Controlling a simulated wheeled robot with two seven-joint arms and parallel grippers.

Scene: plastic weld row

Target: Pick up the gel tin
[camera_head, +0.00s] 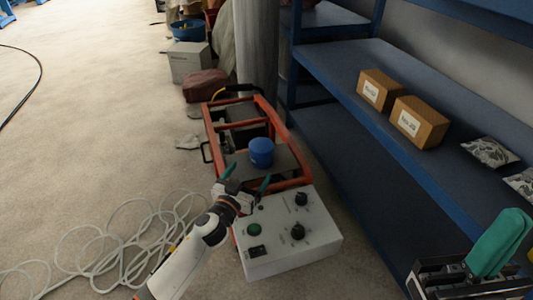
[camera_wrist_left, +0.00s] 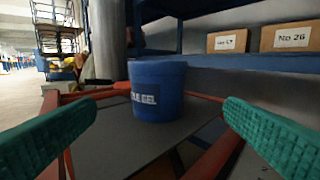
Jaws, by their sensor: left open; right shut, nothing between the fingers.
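The gel tin is a blue cylinder (camera_head: 261,152) standing upright on the grey top of a red-framed machine in the head view. In the left wrist view the tin (camera_wrist_left: 157,91) shows a label ending in "GEL". My left gripper (camera_head: 246,180) is open just in front of the tin. Its green fingers are spread to either side of the tin in the wrist view, with the tin beyond the tips and apart from them. My right gripper (camera_head: 497,245) is shut and empty at the lower right of the head view, far from the tin.
The red frame (camera_head: 287,185) surrounds the tin's grey surface. A white control box with knobs (camera_head: 285,235) stands in front. A blue shelf (camera_head: 345,85) on the right holds two cardboard boxes (camera_head: 419,122) and patterned packets (camera_head: 489,151). A loose pale hose (camera_head: 110,235) lies on the floor.

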